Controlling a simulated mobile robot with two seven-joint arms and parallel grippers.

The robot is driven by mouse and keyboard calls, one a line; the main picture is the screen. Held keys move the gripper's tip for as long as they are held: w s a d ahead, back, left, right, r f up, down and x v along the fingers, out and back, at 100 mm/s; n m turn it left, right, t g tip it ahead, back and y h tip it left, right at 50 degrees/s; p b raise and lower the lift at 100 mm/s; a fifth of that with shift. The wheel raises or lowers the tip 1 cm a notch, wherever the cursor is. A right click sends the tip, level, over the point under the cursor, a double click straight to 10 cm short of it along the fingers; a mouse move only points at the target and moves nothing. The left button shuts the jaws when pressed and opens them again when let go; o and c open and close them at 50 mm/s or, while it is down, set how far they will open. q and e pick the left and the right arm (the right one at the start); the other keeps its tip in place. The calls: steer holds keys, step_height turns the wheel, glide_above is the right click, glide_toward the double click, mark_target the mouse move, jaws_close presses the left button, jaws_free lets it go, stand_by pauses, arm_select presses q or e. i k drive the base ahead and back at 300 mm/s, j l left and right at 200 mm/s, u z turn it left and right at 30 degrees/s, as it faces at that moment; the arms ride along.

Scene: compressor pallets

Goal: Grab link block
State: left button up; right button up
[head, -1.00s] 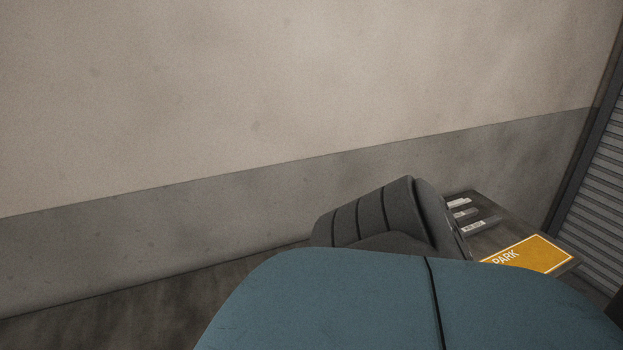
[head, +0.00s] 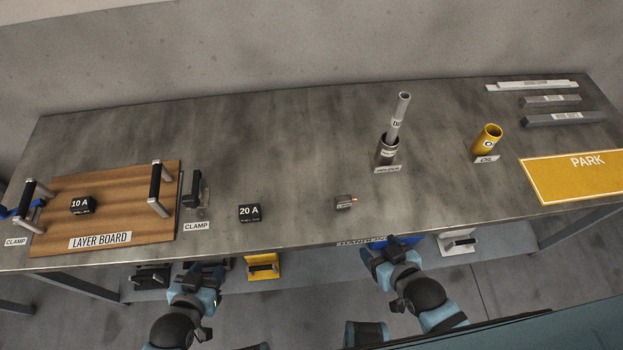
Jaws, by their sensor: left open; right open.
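Several small blocks stand on the grey workbench (head: 290,150), and I cannot tell for sure which is the link block. A black block marked 10 A (head: 82,205) lies on the wooden layer board (head: 120,205). My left gripper (head: 204,274) is open and empty, in front of the bench edge. My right gripper (head: 387,248) is open at the front edge, below and right of the grey block.
The layer board has two handles, with clamps (head: 196,190) beside it. A holder (head: 386,152) with a grey tube and a yellow cup (head: 487,142) stand further back. Grey bars (head: 563,119) and a yellow PARK mat (head: 575,176) are at right.

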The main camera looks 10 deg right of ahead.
mark_target(345, 201)
steer(key=z, duration=0.55)
steer(key=j+z, duration=0.2)
steer(key=j, duration=0.3)
steer(key=k+j+z, duration=0.2)
steer(key=j, duration=0.25)
steer(key=j+z, duration=0.2)
steer(key=j, duration=0.3)
